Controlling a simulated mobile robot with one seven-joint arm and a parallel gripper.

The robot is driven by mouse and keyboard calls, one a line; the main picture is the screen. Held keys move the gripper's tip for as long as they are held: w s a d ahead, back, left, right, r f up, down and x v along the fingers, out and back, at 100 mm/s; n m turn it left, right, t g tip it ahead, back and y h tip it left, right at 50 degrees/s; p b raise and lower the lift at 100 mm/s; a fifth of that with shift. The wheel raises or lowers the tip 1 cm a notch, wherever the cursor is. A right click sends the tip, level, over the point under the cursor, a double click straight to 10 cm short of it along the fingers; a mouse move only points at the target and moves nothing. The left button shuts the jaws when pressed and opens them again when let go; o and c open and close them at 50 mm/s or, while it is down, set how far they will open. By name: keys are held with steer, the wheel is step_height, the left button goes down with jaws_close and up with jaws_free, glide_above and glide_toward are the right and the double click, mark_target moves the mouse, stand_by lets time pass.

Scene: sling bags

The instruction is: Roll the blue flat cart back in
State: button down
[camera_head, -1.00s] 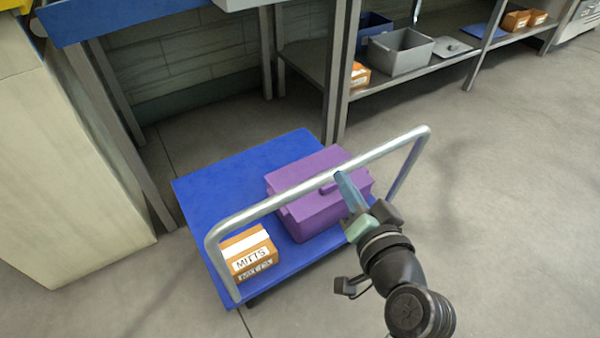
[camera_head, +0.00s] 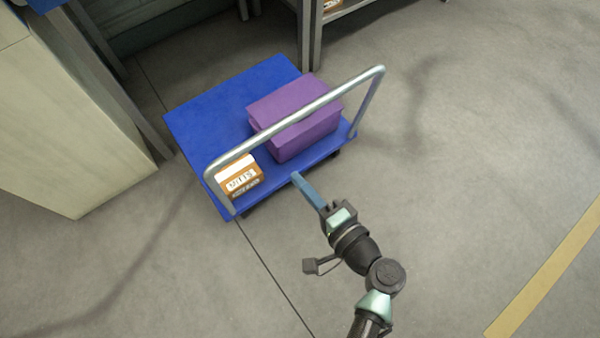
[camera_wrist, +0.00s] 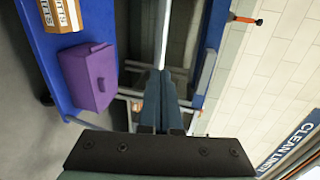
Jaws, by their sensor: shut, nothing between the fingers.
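The blue flat cart (camera_head: 205,120) stands on the floor in front of the bay beneath the workbench. Its silver push handle (camera_head: 300,117) arches over the near side, towards me. A purple lidded box (camera_head: 295,105) and an orange-and-white box marked MITTS (camera_head: 240,178) ride on its deck. My gripper (camera_head: 296,177) is shut and empty, just on my side of the cart, below the handle bar in the picture and apart from it. In the wrist view my shut fingers (camera_wrist: 160,78) point towards the bay, with the cart deck (camera_wrist: 45,65) and purple box (camera_wrist: 88,78) at the left.
A pale cabinet (camera_head: 75,130) stands close to the left of the cart. A grey post (camera_head: 312,35) stands just behind its far right corner. The floor to the right is open, with a yellow line (camera_head: 550,265). A wall sign (camera_wrist: 290,145) shows in the wrist view.

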mark_target(264, 141)
steer(key=b+x, duration=0.1)
steer(key=x, duration=1)
steer(key=shift+b, duration=0.4)
steer(key=shift+w+a, duration=0.1)
steer(key=shift+a, duration=0.05)
steer(key=shift+w, duration=0.1)
